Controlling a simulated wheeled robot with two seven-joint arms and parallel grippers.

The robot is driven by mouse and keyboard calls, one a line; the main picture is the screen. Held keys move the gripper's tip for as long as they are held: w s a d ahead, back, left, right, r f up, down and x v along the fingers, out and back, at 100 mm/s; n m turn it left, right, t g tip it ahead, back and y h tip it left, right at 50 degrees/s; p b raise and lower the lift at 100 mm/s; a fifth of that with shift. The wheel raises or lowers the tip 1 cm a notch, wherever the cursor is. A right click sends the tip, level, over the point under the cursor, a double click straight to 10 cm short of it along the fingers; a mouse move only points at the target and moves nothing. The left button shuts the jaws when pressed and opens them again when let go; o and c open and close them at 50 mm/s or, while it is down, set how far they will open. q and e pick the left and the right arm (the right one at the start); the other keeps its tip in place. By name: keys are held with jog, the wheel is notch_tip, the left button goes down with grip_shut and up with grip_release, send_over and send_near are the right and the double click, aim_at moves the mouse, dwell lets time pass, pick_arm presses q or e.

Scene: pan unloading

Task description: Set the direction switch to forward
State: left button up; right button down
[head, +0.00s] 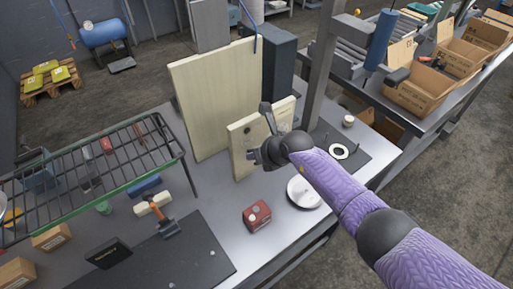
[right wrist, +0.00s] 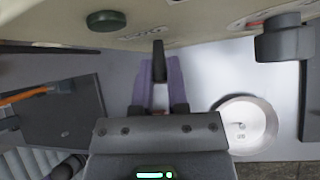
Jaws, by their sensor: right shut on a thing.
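A cream control panel (head: 240,139) stands upright on the metal bench, in front of a taller cream board. In the right wrist view, the lower part of the panel (right wrist: 190,34) crosses the top of the picture. A dark lever-like switch (right wrist: 159,62) sticks out from it, between my two purplish fingers. My right gripper (right wrist: 159,88) is shut on this switch. In the head view, my right gripper (head: 257,156) is at the panel's face, and my wrist hides the switch. The switch's setting cannot be read. My left gripper is not in view.
A dark green round button (right wrist: 105,20) and a dark block-like handle (right wrist: 285,42) flank the switch. A red box (head: 257,215) and a round silver dish (head: 304,192) sit on the bench. A green wire rack (head: 95,175) stands at the left.

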jog(key=shift+w+r+g+h, duration=0.1)
jog(key=shift+r+g+h, duration=0.15)
jog(key=shift+g+h, duration=0.2)
dwell(0.4)
jog(key=c, duration=0.6)
grip_release()
jog(key=shift+c, duration=0.2)
jog(key=p+v, duration=0.5)
jog(key=v, duration=0.5)
jog(key=shift+w, duration=0.2)
jog(key=shift+a, duration=0.1)
